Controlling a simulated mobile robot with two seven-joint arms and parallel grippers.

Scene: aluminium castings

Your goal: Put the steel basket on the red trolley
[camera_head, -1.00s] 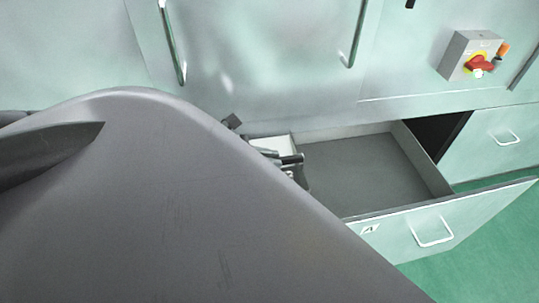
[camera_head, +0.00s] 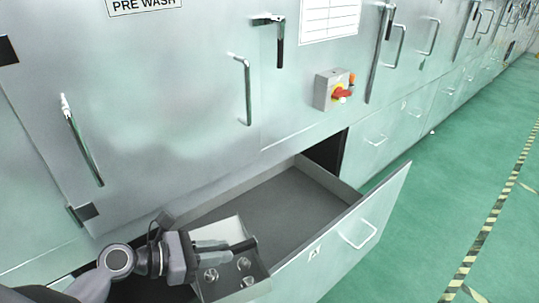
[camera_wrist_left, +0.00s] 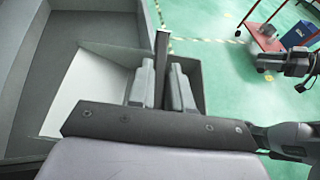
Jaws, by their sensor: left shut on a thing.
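The steel basket (camera_head: 262,284) is a small grey box with shiny round parts inside, at the near left end of the open drawer. My left gripper (camera_head: 243,246) is shut on its upper edge. In the left wrist view the fingers (camera_wrist_left: 162,85) stand either side of a thin upright wall of the basket (camera_wrist_left: 162,50). I cannot tell whether the basket rests in the drawer or hangs above it. The red trolley (camera_wrist_left: 262,40) shows only in the left wrist view, at the top right, across the floor. A dark gripper (camera_wrist_left: 285,62), seemingly my right one, is in front of it; its fingers are unclear.
The drawer (camera_head: 375,215) stands pulled out from the pale green cabinets; the rest of its floor is bare. A red rotary switch (camera_head: 341,93) sits above it. A blue box (camera_wrist_left: 300,35) is on the trolley. Green floor (camera_head: 440,190) with striped tape is open to the right.

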